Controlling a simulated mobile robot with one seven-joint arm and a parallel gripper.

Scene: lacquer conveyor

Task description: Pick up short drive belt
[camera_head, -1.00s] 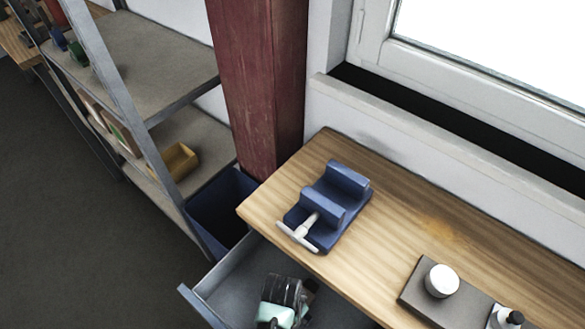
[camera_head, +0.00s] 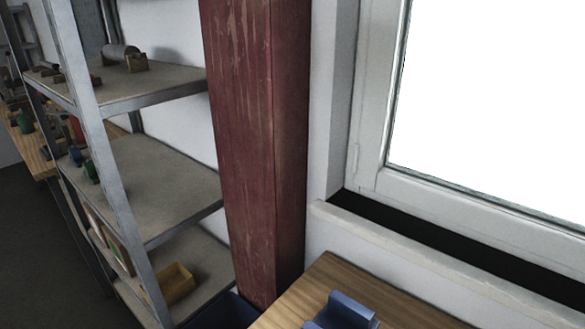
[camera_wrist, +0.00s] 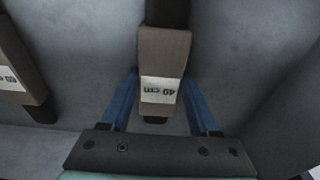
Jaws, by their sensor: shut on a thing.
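In the wrist view, a black drive belt in a brown sleeve (camera_wrist: 164,52) lies lengthwise between the two blue fingers of my gripper (camera_wrist: 161,78). Its white label reads "40 cm", upside down. The fingers touch the sleeve on both sides and are shut on it. The black part runs out at the top edge of the view. A second belt in a brown sleeve (camera_wrist: 20,68) lies to the left, apart from the fingers; its label is only partly readable. The head view shows neither my gripper nor the belts.
The belts are in a grey drawer (camera_wrist: 75,50) with walls close by. In the head view, a blue vise (camera_head: 342,312) stands on the wooden bench (camera_head: 330,275). A red post (camera_head: 258,130), a shelf rack (camera_head: 165,180) and a yellow bin (camera_head: 176,283) are to the left.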

